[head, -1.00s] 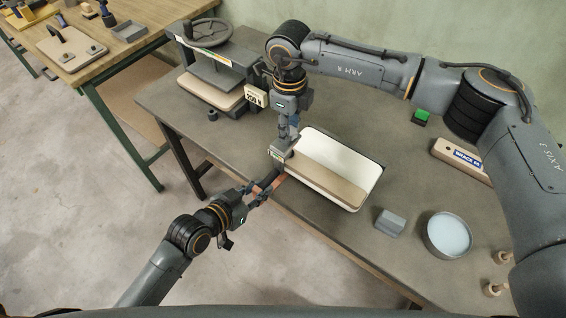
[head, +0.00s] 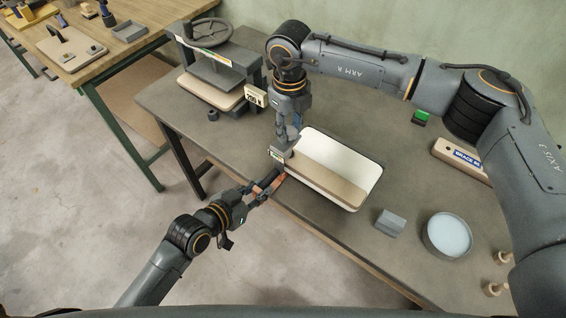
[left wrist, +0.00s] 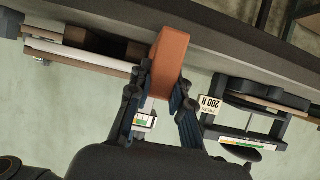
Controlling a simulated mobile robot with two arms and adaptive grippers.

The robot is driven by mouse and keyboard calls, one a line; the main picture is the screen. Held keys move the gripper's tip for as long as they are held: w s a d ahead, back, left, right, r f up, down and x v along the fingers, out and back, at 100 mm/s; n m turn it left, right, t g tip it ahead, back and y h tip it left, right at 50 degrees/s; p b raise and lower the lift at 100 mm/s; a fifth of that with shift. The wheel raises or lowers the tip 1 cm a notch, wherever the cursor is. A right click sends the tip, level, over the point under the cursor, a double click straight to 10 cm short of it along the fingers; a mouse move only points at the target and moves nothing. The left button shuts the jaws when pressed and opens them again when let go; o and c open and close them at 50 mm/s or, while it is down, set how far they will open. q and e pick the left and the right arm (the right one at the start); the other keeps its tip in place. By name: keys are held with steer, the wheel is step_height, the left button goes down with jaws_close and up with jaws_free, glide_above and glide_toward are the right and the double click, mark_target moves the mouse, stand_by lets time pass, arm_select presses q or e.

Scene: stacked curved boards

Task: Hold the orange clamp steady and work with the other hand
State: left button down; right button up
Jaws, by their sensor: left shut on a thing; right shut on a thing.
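The orange clamp (head: 275,183) is at the front table edge, by the near left corner of the stacked curved boards (head: 335,170). My left gripper (head: 262,190) is shut on it from the lower left. In the left wrist view the clamp (left wrist: 170,62) is a plain orange block between the two fingers (left wrist: 163,92). My right gripper (head: 286,134) points down above the clamp, beside the left end of the boards. It is shut on a small grey thing with a pale label (head: 277,154). Its fingers partly hide that thing, and its contact with the clamp is unclear.
A grey press with a handwheel (head: 212,60) stands at the back left with boards in it. A grey block (head: 390,222), a round dish (head: 447,235), a labelled wooden bar (head: 460,158) and a green-topped block (head: 421,117) lie to the right. Another bench (head: 100,60) stands left.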

steer(key=shift+s+a, duration=0.2)
steer(key=shift+m, duration=0.9)
steer(key=shift+m, duration=0.9)
steer(key=shift+m, duration=0.9)
steer(key=shift+f+m, duration=0.1)
steer(key=shift+m, duration=0.8)
